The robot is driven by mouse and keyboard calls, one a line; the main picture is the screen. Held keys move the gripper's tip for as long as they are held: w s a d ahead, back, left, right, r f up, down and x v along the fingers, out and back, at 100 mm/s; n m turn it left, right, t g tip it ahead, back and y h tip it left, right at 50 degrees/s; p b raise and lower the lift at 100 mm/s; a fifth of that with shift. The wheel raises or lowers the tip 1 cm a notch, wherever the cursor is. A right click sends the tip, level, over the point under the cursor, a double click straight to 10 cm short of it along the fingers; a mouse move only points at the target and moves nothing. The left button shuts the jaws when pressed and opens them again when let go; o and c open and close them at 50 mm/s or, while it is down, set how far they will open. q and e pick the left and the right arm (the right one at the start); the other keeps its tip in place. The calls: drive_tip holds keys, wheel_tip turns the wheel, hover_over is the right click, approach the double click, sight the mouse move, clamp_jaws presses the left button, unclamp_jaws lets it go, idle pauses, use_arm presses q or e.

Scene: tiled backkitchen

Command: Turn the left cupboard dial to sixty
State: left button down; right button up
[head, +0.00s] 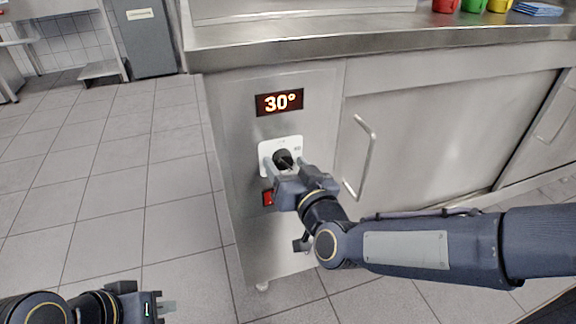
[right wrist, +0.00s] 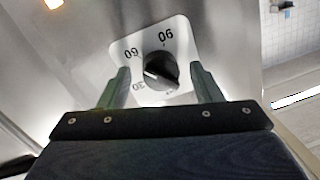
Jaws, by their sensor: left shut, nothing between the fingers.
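The dial (head: 283,157) is a black round knob on a white plate (head: 265,150) on the steel cupboard's end panel. In the right wrist view the dial (right wrist: 161,70) has a white mark pointing to the lower left, near the 30; 60 and 90 are printed further round the plate. My right gripper (head: 284,167) is at the dial. It also shows in the right wrist view (right wrist: 161,86), open, one finger on each side of the knob with gaps between. My left gripper (head: 164,307) is shut and empty, low at the left, away from the cupboard.
A red switch (head: 268,198) sits below the plate. A cupboard door with a bar handle (head: 361,158) is to the right, behind my right arm. The steel worktop (head: 330,45) overhangs above, with colored containers (head: 472,5) on it. The tiled floor (head: 120,190) at left is clear.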

drive_tip(key=shift+s+d+r, duration=0.1)
drive_tip(key=shift+s+r, duration=0.05)
drive_tip(key=shift+s, duration=0.15)
drive_tip(key=p+v, duration=0.2)
drive_tip(key=v, duration=0.5)
idle(0.3)
drive_tip(key=s+d+f+m+g+h+p, duration=0.1)
drive_tip(key=s+d+f+m+g+h, duration=0.15)
drive_tip(key=s+d+g, duration=0.45)
drive_tip(key=s+d+f+m+g+h+p, duration=0.1)
drive_tip(key=s+d+f+g+p, duration=0.15)
drive_tip(key=s+d, duration=0.7)
wheel_tip(320, 180, up, 37)
drive_tip(key=p, duration=3.7)
drive_tip(key=shift+s+d+g, duration=0.2)
drive_tip(key=shift+d+g, duration=0.15)
drive_tip(key=shift+d, duration=0.05)
